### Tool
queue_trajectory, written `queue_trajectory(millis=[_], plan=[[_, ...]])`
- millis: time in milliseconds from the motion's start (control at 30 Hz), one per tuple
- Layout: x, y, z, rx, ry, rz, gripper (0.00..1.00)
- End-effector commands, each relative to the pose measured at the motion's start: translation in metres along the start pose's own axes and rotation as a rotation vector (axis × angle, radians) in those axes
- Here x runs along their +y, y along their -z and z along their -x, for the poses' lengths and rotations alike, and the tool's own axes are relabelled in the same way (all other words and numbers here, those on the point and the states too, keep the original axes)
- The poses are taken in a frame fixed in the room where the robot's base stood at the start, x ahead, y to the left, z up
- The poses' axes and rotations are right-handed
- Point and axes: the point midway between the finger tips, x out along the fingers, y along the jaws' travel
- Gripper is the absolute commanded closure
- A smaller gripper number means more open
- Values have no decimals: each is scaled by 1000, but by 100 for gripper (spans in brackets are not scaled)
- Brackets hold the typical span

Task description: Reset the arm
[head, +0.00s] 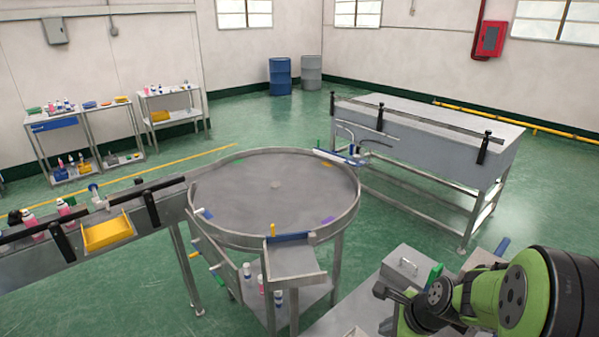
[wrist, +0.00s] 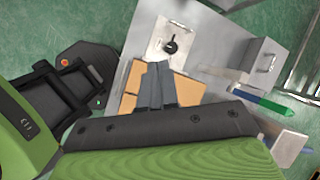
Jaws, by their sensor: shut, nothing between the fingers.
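My gripper (wrist: 157,68) shows in the wrist view with its two grey fingers together and nothing between them. The fingers overlap orange-brown panels (wrist: 188,88) on a grey bench (wrist: 212,32) from this angle; I cannot tell the height above it. In the head view my green and black arm is folded at the lower right, and the fingers cannot be made out clearly there.
A grey box with a handle (wrist: 262,62), also in the head view (head: 408,265), stands on the bench beside green and blue-handled items. A round steel table (head: 270,185) stands centre. A conveyor with a yellow tray (head: 108,232) is left; a long steel table (head: 430,135) is behind right.

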Motion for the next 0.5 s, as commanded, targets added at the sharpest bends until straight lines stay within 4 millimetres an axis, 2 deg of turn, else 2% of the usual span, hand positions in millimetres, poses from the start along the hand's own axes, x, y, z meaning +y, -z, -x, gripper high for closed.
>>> queue_trajectory(millis=[33,100,233,400,500], plan=[[11,-11,9,35,7,195,100],[26,-24,29,85,2,460,100],[62,-41,65,169,-15,925,100],[119,-47,103,258,-41,1480,100],[149,-42,117,290,-56,1730,100]])
